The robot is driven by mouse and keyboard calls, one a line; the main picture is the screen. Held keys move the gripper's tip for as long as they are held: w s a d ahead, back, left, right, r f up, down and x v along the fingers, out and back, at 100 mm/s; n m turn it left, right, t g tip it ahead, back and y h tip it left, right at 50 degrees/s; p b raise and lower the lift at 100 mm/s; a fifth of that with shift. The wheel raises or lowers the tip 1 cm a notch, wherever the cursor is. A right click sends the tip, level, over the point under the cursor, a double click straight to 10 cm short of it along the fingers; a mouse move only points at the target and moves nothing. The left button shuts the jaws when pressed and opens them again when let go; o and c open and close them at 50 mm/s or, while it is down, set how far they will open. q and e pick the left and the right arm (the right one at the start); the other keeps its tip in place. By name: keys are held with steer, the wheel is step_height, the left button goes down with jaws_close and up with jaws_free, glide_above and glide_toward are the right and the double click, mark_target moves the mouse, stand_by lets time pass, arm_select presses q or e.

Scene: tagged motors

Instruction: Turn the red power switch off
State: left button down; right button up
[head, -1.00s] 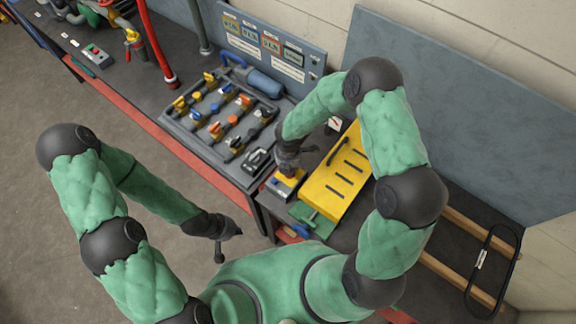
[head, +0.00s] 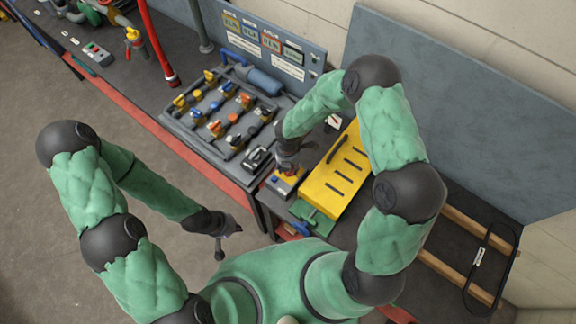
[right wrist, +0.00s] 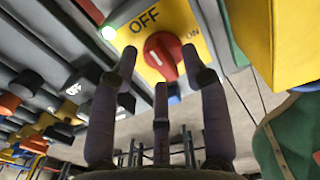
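My right gripper (right wrist: 160,65) is open, with fingertips on either side of the knob. I cannot tell whether they touch it. In the head view the yellow switch box (head: 285,184) sits at the bench edge under my right gripper (head: 287,164). My left gripper (head: 220,245) hangs away from the bench; its fingers are too small to read.
A yellow slotted cover (head: 340,180) stands close to the right of the switch box. A panel with colored knobs (head: 222,115) lies to the upper left. A grey backboard (head: 450,110) rises behind. The floor (head: 130,250) around my left arm is clear.

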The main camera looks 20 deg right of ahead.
steer(key=shift+r, duration=0.1)
step_height(320, 180, up, 12)
stand_by(0.6)
stand_by(0.5)
